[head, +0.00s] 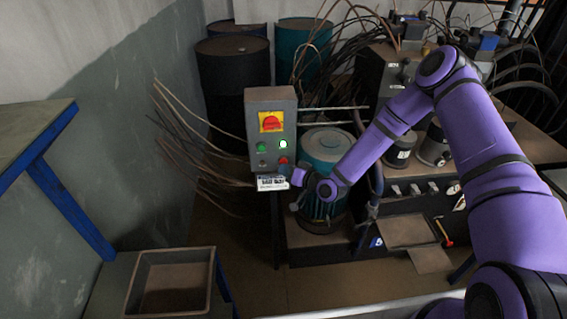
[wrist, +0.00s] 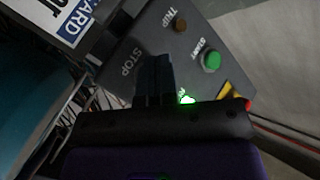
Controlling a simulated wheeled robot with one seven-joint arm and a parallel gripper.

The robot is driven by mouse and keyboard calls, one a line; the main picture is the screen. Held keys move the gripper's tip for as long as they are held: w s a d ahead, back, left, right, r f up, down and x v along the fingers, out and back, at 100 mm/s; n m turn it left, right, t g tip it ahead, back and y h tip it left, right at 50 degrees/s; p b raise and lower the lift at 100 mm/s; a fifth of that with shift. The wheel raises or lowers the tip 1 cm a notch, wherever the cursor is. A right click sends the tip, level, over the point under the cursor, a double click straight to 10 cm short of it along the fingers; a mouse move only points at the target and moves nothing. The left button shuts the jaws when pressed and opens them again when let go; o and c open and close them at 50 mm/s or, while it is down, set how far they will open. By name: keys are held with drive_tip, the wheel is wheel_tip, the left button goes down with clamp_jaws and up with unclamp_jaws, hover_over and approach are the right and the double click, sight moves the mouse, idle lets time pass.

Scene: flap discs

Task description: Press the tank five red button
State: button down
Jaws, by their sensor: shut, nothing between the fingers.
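A grey control box (head: 257,108) stands upright on a post beside a teal tank (head: 325,148). The red button (head: 283,160) sits at the lower right of its face, under a lit green-white lamp (head: 283,144). My gripper (head: 297,177) is just below and right of that button. In the wrist view the shut, empty fingers (wrist: 153,70) reach over the panel (wrist: 215,85), beside the word STOP. The red button is not visible there, probably hidden behind the fingers. I cannot tell whether the fingers touch it.
A red rotary switch (head: 270,122) on yellow, a green START button (wrist: 211,60) and a brown TRIP button (wrist: 180,23) share the panel. A white label (head: 271,184) hangs below the box. A small "5" sign (head: 376,242) is on the machine. Cables (head: 190,140) spread left.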

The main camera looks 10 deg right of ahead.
drive_tip(key=shift+w, duration=0.45)
idle(0.7)
drive_tip(key=shift+s, duration=0.9)
drive_tip(key=shift+s, duration=0.1)
drive_tip(key=shift+s, duration=2.4)
